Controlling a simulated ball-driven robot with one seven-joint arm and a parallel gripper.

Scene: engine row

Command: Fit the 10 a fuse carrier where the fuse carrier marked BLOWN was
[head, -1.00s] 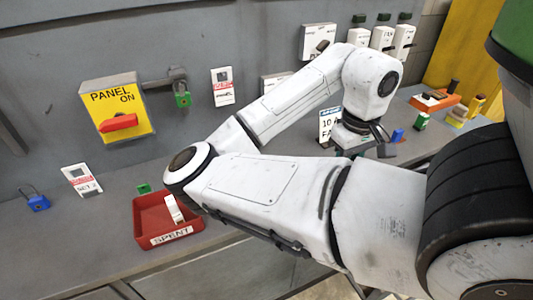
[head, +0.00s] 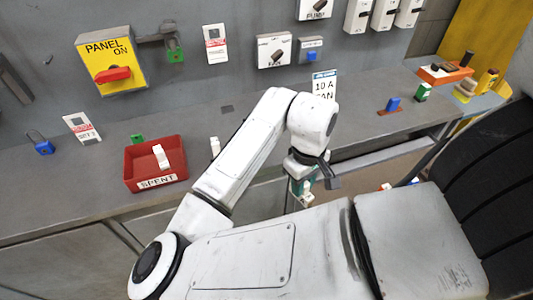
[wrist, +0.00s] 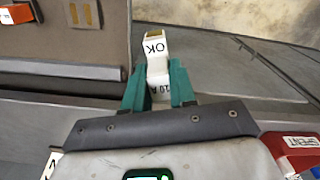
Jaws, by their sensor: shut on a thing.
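My gripper (head: 303,180) hangs in front of the bench edge in the head view. In the wrist view its teal fingers (wrist: 160,88) are shut on a white fuse carrier (wrist: 156,45) marked OK and 10 A, which sticks out beyond the fingertips. A white card (head: 323,88) reading "10 A" and what looks like FAN stands on the bench. A white carrier (head: 160,155) leans in the red SPENT tray (head: 144,152); I cannot read a BLOWN mark on it. White units (head: 383,13) hang on the wall at the top; their labels are cut off.
The SPENT tray also shows in the wrist view (wrist: 297,158). A small white piece (head: 215,147) stands on the bench beside my arm. A blue block (head: 392,104), a green block (head: 424,92) and an orange holder (head: 445,73) are at right. A yellow PANEL switch (head: 110,62) is on the wall.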

